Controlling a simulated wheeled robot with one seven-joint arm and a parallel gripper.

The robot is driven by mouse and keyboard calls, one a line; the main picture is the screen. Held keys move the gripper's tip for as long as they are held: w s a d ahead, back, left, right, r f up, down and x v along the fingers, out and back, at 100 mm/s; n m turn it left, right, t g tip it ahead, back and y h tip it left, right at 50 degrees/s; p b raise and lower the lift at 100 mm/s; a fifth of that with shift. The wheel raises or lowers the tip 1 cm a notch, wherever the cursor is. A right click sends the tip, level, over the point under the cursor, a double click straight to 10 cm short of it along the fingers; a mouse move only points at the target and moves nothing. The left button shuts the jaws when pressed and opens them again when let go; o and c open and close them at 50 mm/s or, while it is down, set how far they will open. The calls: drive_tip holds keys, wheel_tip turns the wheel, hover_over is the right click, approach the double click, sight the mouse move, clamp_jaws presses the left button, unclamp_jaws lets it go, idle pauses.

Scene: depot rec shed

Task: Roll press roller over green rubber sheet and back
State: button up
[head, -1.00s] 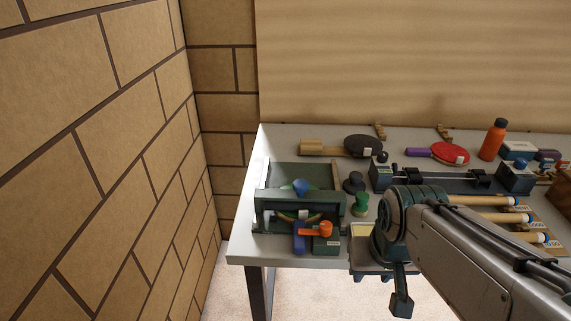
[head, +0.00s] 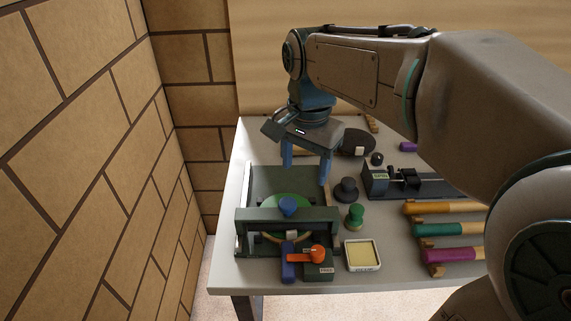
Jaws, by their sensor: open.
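A dark green press frame (head: 325,214) stands at the left of the table. Inside it lies a round green sheet (head: 268,206), with a blue knob (head: 289,205) over it; the frame's front bar hides part of the sheet. An orange handle (head: 306,254) on a small labelled block and a blue piece (head: 288,266) sit at the front of the frame. I cannot tell for sure which part is the press roller. My gripper (head: 306,166) points down above the back right of the frame. Its two blue fingers are apart, with nothing seen between them.
Right of the frame stand a black knob (head: 346,190), a green knob (head: 355,216) and a yellow pad (head: 361,256). A black paddle (head: 355,142) lies behind. A clamp rail (head: 420,185) and several coloured handles (head: 440,229) are farther right. A brick wall (head: 100,160) rises on the left.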

sight(287, 203)
drive_tip(key=w+a+r+m, duration=0.2)
drive_tip(key=a, duration=0.1)
drive_tip(key=shift+g, duration=0.3)
wheel_tip(287, 203, down, 13)
drive_tip(key=shift+f, duration=0.2)
